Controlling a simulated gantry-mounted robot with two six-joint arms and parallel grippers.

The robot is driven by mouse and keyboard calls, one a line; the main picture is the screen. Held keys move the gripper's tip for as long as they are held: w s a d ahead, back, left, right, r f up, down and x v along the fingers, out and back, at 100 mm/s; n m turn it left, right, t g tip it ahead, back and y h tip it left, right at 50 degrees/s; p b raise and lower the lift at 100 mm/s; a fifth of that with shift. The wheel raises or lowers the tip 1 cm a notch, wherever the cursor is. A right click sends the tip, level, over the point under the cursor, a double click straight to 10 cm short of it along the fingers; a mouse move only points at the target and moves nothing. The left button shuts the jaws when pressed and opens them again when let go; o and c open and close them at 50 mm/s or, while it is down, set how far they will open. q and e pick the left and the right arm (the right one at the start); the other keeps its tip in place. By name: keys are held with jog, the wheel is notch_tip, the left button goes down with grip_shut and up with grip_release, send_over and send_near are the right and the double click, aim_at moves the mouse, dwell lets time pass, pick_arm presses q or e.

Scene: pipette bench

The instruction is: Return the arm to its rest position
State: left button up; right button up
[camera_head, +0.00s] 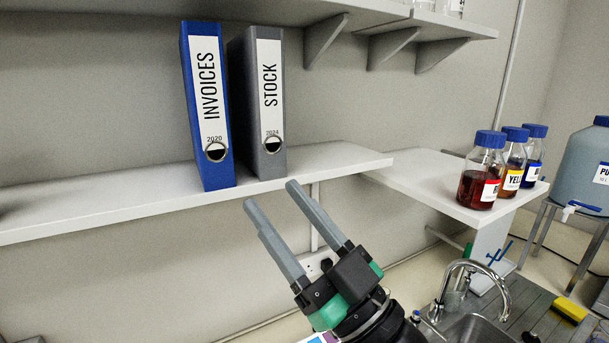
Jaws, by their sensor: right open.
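My right gripper (270,195) is in the lower middle of the head view, pointing up and to the left. Its two long grey fingers are apart, with nothing between them. Its fingertips appear just below the front edge of the shelf that bears the binders. My right arm runs out of the picture at the bottom. My left gripper is not in the picture.
A blue binder (205,110) and a grey binder (264,100) stand on the shelf (330,163). Red, yellow and blue-labelled bottles, including the red one (480,172), stand on the right shelf (420,180). A sink tap (470,265) and yellow sponge (570,309) are lower right.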

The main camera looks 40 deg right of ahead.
jog(key=s+a+r+m+t, duration=0.1)
jog(key=s+a+r+t, duration=0.1)
jog(key=s+r, duration=0.4)
notch_tip(320, 180, up, 2)
jog(key=shift+s+a+r+t, duration=0.2)
jog(key=shift+s+a+t, duration=0.05)
jog(key=shift+t, duration=0.25)
notch_tip(320, 180, up, 22)
jog(key=p, duration=2.2)
jog(key=shift+w+r, duration=0.1)
